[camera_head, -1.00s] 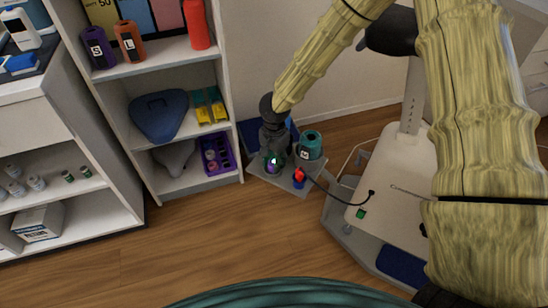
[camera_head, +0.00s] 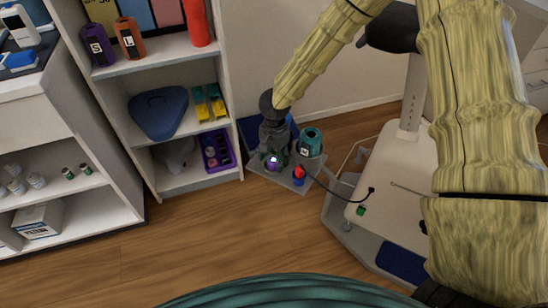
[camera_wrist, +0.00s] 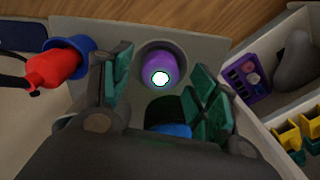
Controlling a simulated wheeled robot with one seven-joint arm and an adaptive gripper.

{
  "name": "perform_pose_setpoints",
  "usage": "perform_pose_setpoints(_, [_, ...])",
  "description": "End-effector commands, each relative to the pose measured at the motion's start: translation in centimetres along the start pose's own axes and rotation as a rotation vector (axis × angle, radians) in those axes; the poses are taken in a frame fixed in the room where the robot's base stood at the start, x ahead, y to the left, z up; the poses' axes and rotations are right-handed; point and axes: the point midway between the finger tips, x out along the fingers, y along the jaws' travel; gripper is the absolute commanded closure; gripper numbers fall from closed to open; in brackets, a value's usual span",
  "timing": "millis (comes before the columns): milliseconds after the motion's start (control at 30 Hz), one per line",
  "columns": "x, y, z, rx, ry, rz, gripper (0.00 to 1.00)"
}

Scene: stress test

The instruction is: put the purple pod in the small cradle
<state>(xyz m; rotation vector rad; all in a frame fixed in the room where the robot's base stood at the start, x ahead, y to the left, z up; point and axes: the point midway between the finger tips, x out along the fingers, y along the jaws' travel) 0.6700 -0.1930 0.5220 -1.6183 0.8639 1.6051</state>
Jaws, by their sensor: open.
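The purple pod (camera_wrist: 160,68) stands in a round grey cup (camera_wrist: 182,50) on a grey tray in the wrist view; its top shows a bright spot. The cup looks like the small cradle. The pod (camera_head: 273,161) also shows low under my gripper in the head view. My gripper (camera_wrist: 161,64) is open, with one green-padded finger on each side of the pod. In the wrist view, gaps show between the fingers and the pod. The gripper (camera_head: 273,157) shows from above in the head view, where it partly hides the cup.
A teal container (camera_head: 310,142) and a blue cup (camera_head: 298,182) holding a red cabled plug (camera_head: 299,172) stand close by on the grey tray (camera_head: 282,180). A shelf unit (camera_head: 190,184) with a purple bin (camera_head: 217,150) is left. A white wheeled cart (camera_head: 385,170) is right.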

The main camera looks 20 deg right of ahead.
Motion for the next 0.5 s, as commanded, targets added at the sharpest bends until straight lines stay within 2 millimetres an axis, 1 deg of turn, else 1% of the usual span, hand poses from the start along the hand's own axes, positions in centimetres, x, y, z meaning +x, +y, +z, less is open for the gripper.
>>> perform_pose_setpoints(167, [-1.7, -0.1, 0.0, 0.002, -0.001, -0.003, 0.40])
perform_pose_setpoints(267, [-3.3, -0.1, -0.1, 0.002, -0.001, -0.005, 0.40])
perform_pose_setpoints(500, [-7.7, -0.1, -0.1, 0.002, -0.001, -0.004, 0.40])
